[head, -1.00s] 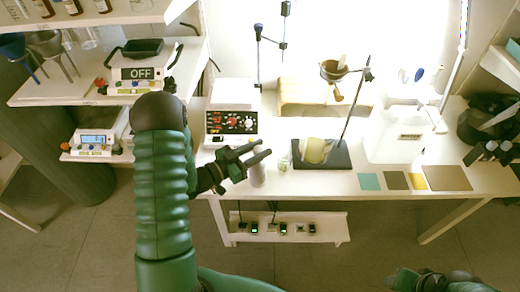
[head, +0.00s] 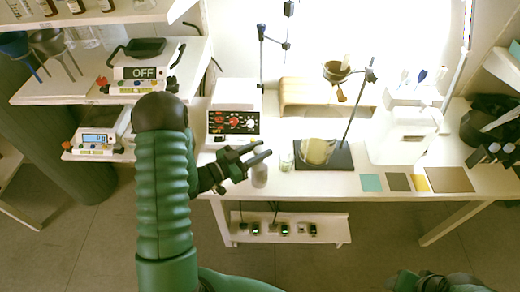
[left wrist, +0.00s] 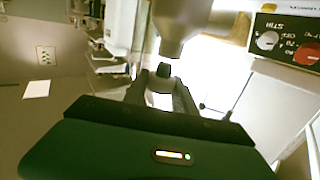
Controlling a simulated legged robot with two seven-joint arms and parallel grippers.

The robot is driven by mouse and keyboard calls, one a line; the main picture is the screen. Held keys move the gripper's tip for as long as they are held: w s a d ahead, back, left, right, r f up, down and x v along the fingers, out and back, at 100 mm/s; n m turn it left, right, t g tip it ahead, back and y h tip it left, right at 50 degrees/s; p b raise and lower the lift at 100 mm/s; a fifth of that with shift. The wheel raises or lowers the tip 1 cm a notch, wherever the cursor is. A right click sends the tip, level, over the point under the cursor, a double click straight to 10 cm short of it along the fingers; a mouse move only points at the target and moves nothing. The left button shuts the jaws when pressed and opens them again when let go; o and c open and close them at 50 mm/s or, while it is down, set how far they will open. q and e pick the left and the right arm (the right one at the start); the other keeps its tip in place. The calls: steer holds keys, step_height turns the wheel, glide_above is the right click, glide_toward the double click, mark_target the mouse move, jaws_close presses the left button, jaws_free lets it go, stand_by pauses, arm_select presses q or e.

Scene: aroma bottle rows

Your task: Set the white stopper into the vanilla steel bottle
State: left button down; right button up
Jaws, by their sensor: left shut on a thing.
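The vanilla steel bottle (head: 259,176) stands upright at the front edge of the bench, a pale grey cylinder. Its body and narrower neck (left wrist: 182,22) fill the top middle of the left wrist view, with the mouth end toward my fingers. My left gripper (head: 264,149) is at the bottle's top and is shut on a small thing. In the left wrist view its fingertips (left wrist: 163,88) close around this piece, taken as the white stopper (left wrist: 163,71), which looks dark in shade. I cannot tell whether it touches the mouth. My right gripper (head: 440,282) barely shows at the bottom right.
A small glass jar (head: 286,162) stands just right of the bottle. A dark stand base (head: 340,160) carries a beaker (head: 317,151). A hotplate with a knob panel (head: 233,123) is behind the gripper. Coloured squares (head: 398,182) lie at the right front.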

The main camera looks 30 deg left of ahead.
arm_select(q)
steer(key=shift+f+b, duration=0.9)
steer(key=shift+f, duration=0.35)
steer(key=c, duration=0.9)
jaws_free()
steer(key=v, duration=1.7)
steer(key=shift+w, duration=0.1)
